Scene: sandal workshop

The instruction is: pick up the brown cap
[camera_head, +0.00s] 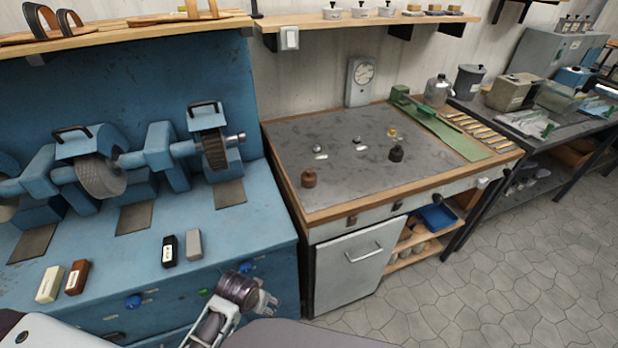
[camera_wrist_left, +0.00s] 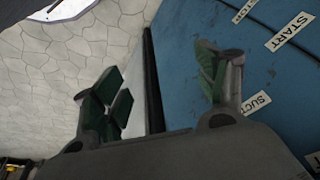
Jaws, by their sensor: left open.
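A small brown piece, which looks like the brown cap (camera_head: 309,177), stands on the grey top of the wood-edged workbench (camera_head: 350,178), near its front left corner. My left gripper (camera_head: 268,303) is low in front of the blue machine, below and to the left of the brown cap and well apart from it. In the left wrist view my left gripper (camera_wrist_left: 162,92) shows its green-padded fingers spread wide with nothing between them. The brown cap is not in the left wrist view. My right gripper is not in view.
A black piece (camera_head: 396,154) and several tiny items lie on the same bench top. A green tool (camera_head: 440,125) lies at its back right. The blue machine (camera_head: 195,255) with wheels fills the left. Tiled floor (camera_head: 480,270) is free at the right.

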